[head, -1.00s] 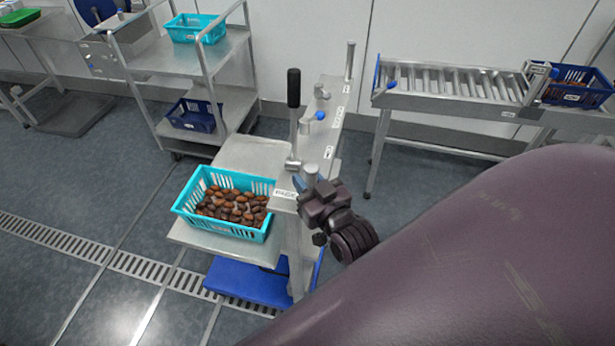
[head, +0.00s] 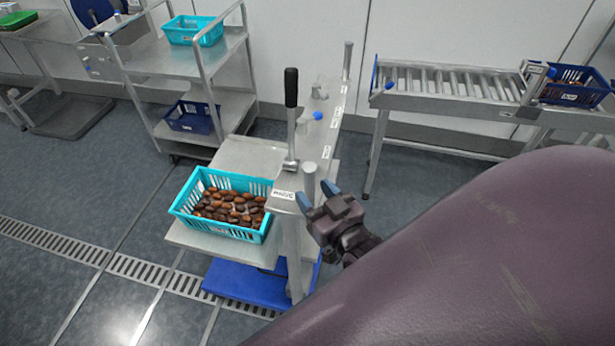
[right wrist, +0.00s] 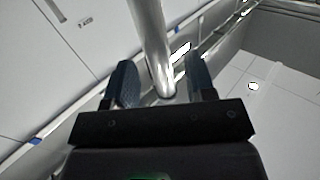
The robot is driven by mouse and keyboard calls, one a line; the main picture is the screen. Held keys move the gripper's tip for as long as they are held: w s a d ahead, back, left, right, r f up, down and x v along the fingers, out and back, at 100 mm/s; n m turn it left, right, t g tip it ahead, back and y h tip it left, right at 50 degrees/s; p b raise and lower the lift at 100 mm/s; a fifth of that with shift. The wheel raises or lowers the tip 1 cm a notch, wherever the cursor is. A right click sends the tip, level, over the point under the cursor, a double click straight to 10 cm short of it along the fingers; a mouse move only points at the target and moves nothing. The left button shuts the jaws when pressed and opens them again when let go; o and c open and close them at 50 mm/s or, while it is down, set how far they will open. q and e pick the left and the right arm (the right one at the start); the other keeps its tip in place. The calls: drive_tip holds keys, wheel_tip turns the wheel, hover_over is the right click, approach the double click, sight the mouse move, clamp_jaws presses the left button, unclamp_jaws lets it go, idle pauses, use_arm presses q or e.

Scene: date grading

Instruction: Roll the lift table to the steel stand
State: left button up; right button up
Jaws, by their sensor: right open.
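The lift table (head: 194,239) stands in the middle of the head view, with a steel platform, a blue base (head: 250,286) and a lever with a black grip (head: 291,88). A turquoise crate (head: 182,210) of brown dates sits on the platform. Short upright posts rise from the table's end bar. My right gripper (head: 316,193) is open at the near post (head: 309,172). In the right wrist view, a steel post (right wrist: 150,40) shows between the spread fingers (right wrist: 160,82), with no clear grip on it. My left gripper is out of view.
A roller conveyor on steel legs (head: 450,103) stands at right, holding a dark blue crate (head: 570,96). A steel shelf trolley (head: 180,66) with crates stands behind left. I cannot tell which is the steel stand. A floor drain (head: 130,266) crosses the open floor at left.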

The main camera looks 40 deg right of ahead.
drive_tip(key=s, duration=0.6)
drive_tip(key=shift+s+a+b, duration=0.25)
drive_tip(key=shift+b, duration=0.15)
drive_tip(key=shift+d, duration=0.1)
